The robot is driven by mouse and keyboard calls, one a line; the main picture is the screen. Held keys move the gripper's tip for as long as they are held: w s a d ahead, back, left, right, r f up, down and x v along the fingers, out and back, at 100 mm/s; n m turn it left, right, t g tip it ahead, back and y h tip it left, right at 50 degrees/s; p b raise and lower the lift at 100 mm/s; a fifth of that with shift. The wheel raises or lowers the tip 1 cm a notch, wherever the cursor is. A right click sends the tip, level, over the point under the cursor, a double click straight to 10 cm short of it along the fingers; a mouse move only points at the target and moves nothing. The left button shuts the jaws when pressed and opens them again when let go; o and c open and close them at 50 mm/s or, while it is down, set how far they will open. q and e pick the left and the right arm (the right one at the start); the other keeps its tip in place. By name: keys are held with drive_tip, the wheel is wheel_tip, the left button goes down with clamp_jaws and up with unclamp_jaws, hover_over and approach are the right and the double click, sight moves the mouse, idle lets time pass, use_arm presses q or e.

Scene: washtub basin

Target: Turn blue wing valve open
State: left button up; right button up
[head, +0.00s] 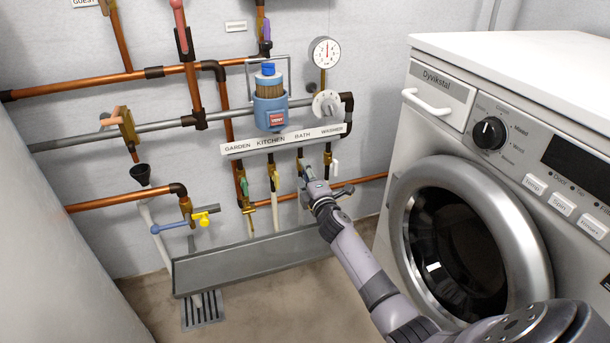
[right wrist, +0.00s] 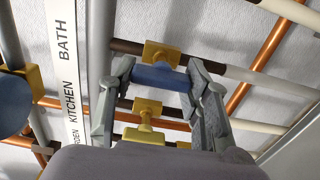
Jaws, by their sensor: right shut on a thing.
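The blue wing valve handle (right wrist: 160,77) is in the right wrist view, on a brass valve body (right wrist: 161,53) near the BATH end of the label strip. My right gripper (head: 308,176) reaches in under the strip in the head view. In the right wrist view its two fingers (right wrist: 157,80) are closed on the ends of the blue handle, one on each side. In the head view the gripper hides this handle. My left gripper is not in view.
The label strip (head: 284,141) runs just above the gripper. A white-handled valve (head: 335,168) under WASHER stands close on the right. The washing machine (head: 475,200) stands right of my arm. A grey trough (head: 240,263) lies below. Another blue handle (head: 168,227) sits lower left.

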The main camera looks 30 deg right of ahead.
idle(0.3)
drive_tip(key=o, duration=1.1)
drive_tip(key=shift+o, duration=0.4)
drive_tip(key=v, duration=1.2)
drive_tip(key=shift+a, duration=0.15)
